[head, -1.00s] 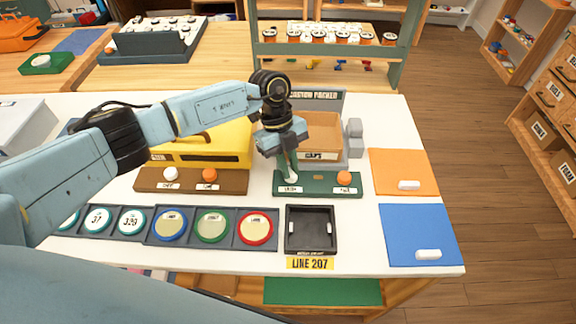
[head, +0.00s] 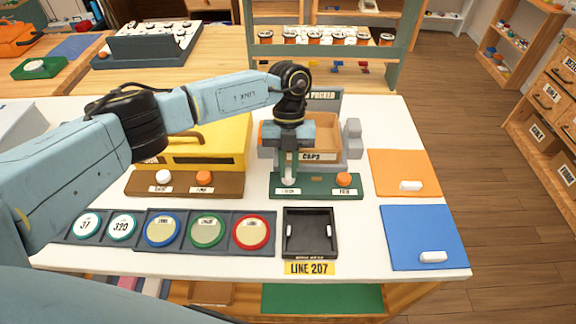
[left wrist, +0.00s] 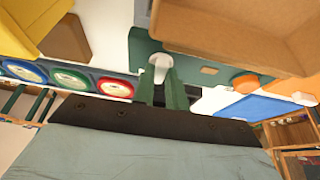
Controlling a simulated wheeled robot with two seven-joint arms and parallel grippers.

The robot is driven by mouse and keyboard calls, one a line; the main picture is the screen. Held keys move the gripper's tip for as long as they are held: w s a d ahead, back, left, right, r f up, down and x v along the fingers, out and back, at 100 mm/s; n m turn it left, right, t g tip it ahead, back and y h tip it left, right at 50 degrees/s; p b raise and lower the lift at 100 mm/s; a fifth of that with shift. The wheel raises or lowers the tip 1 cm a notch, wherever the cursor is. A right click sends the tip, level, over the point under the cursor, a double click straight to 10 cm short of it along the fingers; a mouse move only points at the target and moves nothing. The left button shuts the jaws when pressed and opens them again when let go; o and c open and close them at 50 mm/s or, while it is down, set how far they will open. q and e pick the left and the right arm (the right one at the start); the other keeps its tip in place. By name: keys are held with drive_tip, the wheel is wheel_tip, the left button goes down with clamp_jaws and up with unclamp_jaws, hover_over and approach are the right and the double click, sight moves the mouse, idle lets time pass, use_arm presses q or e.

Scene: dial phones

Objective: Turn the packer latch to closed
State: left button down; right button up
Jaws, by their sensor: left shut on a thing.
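The packer (head: 323,93) has an open tan bin labelled CAPS (head: 327,130) above a green front panel (head: 318,190). The white latch knob (head: 288,183) stands at the panel's left end, and it shows at the fingertips in the left wrist view (left wrist: 159,60). My left gripper (head: 288,176) points down and is shut on the latch knob; its green fingers (left wrist: 165,80) partly cover it. The exact angle of the latch is hard to tell. An orange knob (head: 344,180) is at the panel's right end. My right gripper is not in view.
A yellow machine (head: 235,140) with a brown knob panel (head: 185,190) stands to the left. Orange (head: 400,165) and blue (head: 420,225) panels lie to the right.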

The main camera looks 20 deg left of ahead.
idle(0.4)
use_arm(q)
drive_tip(key=c, duration=1.4)
unclamp_jaws()
drive_tip(key=shift+c, duration=0.2)
drive_tip(key=shift+r, duration=0.1)
drive_tip(key=v, duration=1.3)
drive_tip(key=shift+r, duration=0.15)
